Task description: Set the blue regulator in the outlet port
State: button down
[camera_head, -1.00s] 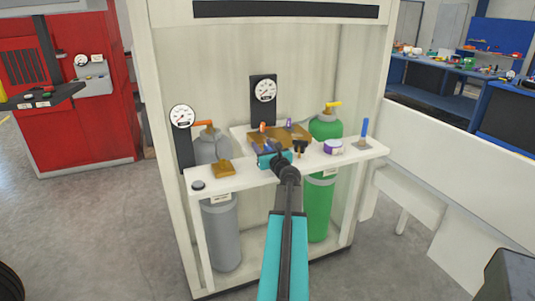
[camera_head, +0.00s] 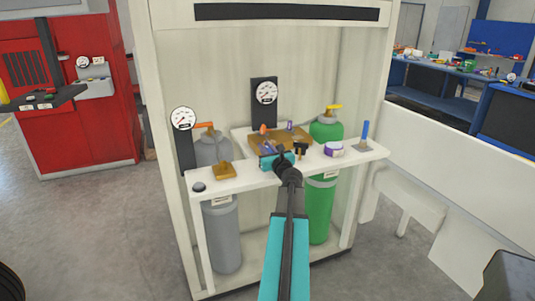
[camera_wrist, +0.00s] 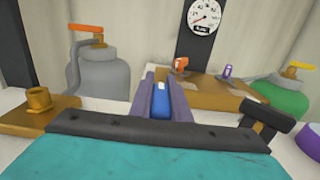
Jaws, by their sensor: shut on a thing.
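My gripper (camera_wrist: 161,90) is shut on the blue regulator (camera_wrist: 161,104), which shows as a small blue body with a pale top between the two purple-grey fingers. In the head view my gripper (camera_head: 269,147) is over the middle of the white shelf, in front of the brown board; the regulator is too small to make out there. A brass fitting with a round open top (camera_wrist: 38,99) stands on a brown base to the left of the gripper, apart from it; it also shows in the head view (camera_head: 223,169). I cannot tell whether it is the outlet port.
The brown board (camera_wrist: 206,92) holds an orange piece (camera_wrist: 181,64) and a purple piece (camera_wrist: 227,71). A black T-shaped piece (camera_wrist: 264,116) is close on the right. Grey (camera_head: 226,235) and green (camera_head: 319,212) cylinders stand below the shelf (camera_head: 250,180). A blue-handled piece (camera_head: 365,131) stands far right.

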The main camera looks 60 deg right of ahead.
jog(key=shift+f, duration=0.1)
jog(key=shift+r, duration=0.85)
jog(key=s+a+r+b, duration=0.1)
jog(key=s+a+b, duration=0.1)
jog(key=s, duration=0.5)
jog(key=s+a+r+b, duration=0.2)
jog(key=s+a, duration=0.2)
jog(key=s, duration=0.3)
jog(key=shift+s, duration=0.3)
jog(key=shift+r, duration=0.15)
jog(key=shift+s+a, duration=0.1)
